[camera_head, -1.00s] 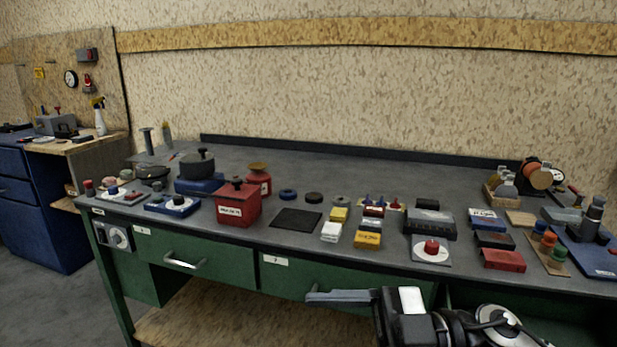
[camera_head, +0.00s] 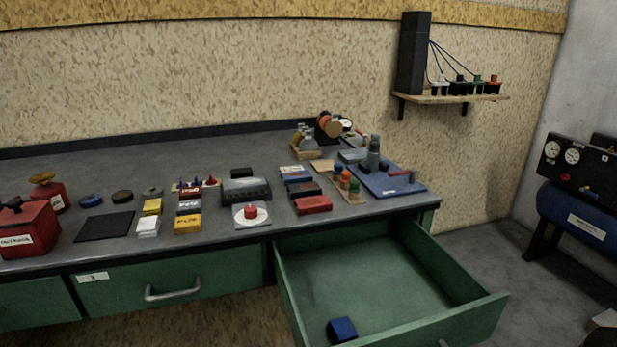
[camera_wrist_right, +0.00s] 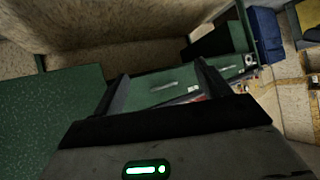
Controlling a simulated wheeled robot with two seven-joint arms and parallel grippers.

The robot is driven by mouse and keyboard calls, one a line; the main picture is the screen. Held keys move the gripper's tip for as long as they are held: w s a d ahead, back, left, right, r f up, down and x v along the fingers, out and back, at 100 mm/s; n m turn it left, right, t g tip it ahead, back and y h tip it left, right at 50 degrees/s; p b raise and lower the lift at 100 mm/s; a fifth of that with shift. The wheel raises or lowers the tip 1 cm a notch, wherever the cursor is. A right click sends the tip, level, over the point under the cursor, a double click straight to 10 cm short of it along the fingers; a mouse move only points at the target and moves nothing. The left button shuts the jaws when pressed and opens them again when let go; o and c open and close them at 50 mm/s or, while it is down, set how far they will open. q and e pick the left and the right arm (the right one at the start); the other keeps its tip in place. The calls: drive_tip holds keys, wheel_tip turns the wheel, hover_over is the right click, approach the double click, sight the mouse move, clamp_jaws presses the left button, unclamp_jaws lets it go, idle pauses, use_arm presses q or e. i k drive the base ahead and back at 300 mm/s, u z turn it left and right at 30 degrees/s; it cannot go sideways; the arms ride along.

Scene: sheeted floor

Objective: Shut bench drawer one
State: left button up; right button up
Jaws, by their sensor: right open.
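A green bench drawer (camera_head: 388,338) at the bench's right end stands pulled far out. A small blue block (camera_head: 342,329) lies inside it near the front. The drawer's number is not visible. A closed green drawer (camera_head: 190,268) with a metal handle and a small white label sits left of it. My right gripper (camera_wrist_right: 161,70) is open in the right wrist view, with nothing visible between its fingers. Green drawer fronts (camera_wrist_right: 160,88) show beyond the fingers, and a broad green surface (camera_wrist_right: 50,112) lies to their left. My left gripper is not in view.
The dark benchtop (camera_head: 255,150) holds a red box (camera_head: 28,232), several small packets and a blue board (camera_head: 385,180). A wall shelf (camera_head: 450,99) hangs at the right. A blue machine (camera_head: 580,220) stands far right. Floor between it and the bench looks clear.

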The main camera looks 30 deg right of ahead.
sight(396, 285)
drive_tip(key=u, duration=0.75)
drive_tip(key=k, duration=0.2)
drive_tip(key=z, duration=2.55)
